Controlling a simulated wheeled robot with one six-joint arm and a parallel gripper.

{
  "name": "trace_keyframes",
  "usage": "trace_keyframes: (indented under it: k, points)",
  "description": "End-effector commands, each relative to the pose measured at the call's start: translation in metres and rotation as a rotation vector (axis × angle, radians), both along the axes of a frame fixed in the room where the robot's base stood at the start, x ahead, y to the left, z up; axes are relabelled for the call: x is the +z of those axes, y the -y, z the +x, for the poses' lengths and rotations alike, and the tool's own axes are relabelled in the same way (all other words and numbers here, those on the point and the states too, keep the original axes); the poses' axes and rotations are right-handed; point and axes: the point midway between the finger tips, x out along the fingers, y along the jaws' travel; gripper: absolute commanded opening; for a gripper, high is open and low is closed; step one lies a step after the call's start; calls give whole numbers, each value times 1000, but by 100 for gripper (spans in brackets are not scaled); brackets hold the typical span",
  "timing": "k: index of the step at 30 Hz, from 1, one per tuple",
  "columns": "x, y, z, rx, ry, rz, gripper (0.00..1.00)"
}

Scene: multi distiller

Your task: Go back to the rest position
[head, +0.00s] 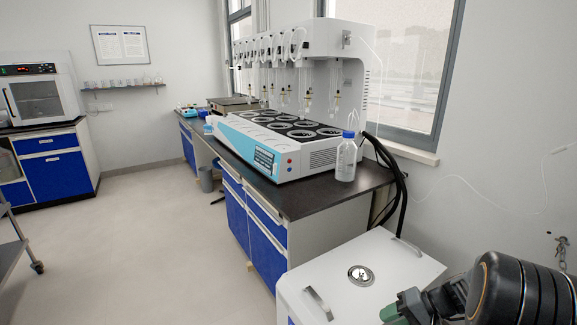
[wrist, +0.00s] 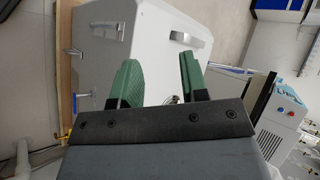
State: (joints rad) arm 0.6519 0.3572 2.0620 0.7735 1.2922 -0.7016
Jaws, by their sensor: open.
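My gripper (wrist: 157,80) shows in the wrist view with its two green fingers apart and nothing between them. In the head view only part of it (head: 393,312) shows at the bottom right, beside the white box-shaped unit (head: 335,262) with a round cap and handles on top. That unit also fills the middle of the wrist view (wrist: 135,35), behind the fingers. I cannot tell how far the fingers are from it.
The multi distiller (head: 290,135) stands on a dark-topped bench (head: 300,200) with blue drawers. A blue-capped bottle (head: 346,160) stands near the bench's right end, beside black hoses (head: 390,165). An oven (head: 40,97) is at the far left.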

Motion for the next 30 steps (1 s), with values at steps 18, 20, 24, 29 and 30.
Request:
trace_keyframes:
  k: [18,20,24,29,30]
  points:
    - [286,-109,-89,251,238,-845,40]
    - [293,-110,-92,249,265,-869,40]
    - [301,-111,-95,245,300,-896,40]
    - [301,-111,-95,243,306,-902,40]
    - [300,-111,-95,243,306,-902,40]
